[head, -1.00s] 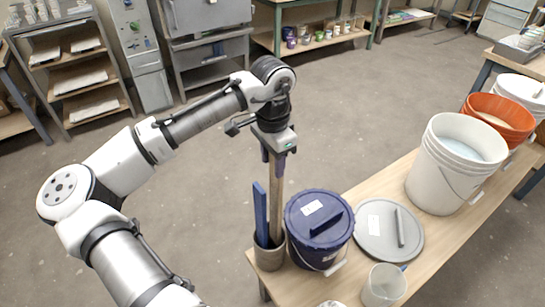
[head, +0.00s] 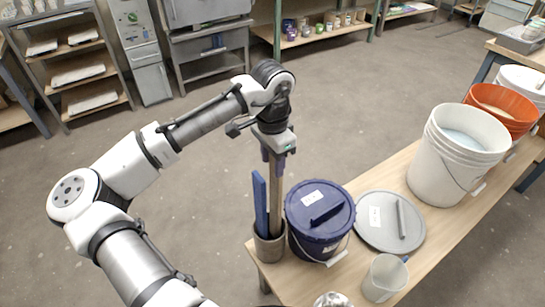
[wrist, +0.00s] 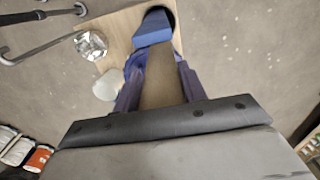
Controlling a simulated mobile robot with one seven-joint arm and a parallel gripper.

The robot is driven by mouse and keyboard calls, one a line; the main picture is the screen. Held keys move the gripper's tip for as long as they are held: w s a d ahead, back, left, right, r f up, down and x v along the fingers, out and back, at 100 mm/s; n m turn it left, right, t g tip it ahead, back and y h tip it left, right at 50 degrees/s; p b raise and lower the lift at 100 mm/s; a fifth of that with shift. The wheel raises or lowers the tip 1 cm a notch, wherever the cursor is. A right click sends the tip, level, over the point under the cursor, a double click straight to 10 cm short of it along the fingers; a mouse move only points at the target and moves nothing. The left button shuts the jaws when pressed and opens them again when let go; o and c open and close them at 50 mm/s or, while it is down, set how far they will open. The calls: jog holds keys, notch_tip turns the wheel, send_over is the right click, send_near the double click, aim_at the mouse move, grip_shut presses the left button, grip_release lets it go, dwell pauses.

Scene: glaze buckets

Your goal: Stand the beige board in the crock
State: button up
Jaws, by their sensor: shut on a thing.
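The beige board (head: 275,200) stands nearly upright, its lower end going down behind the front rim of the grey-brown crock (head: 270,249). It appears inside the crock; its bottom end is hidden. My gripper (head: 274,157) is above the crock, shut on the upper part of the beige board. A blue board (head: 260,205) stands in the crock, just left of the beige one. In the wrist view the beige board (wrist: 162,78) runs away between my fingers, with the blue board (wrist: 153,28) beyond it at the crock's dark opening.
A dark blue lidded bucket (head: 318,222) stands close to the crock's right. A grey lid (head: 378,235), a clear jug (head: 385,278), a white bucket (head: 440,165) and an orange bucket (head: 505,105) are on the wooden bench (head: 345,283). The crock stands near the bench's left end.

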aim_at(273, 174)
jog(key=shift+f+b, duration=1.25)
jog(key=shift+f, duration=1.35)
jog(key=o, duration=1.3)
jog(key=shift+c, duration=0.6)
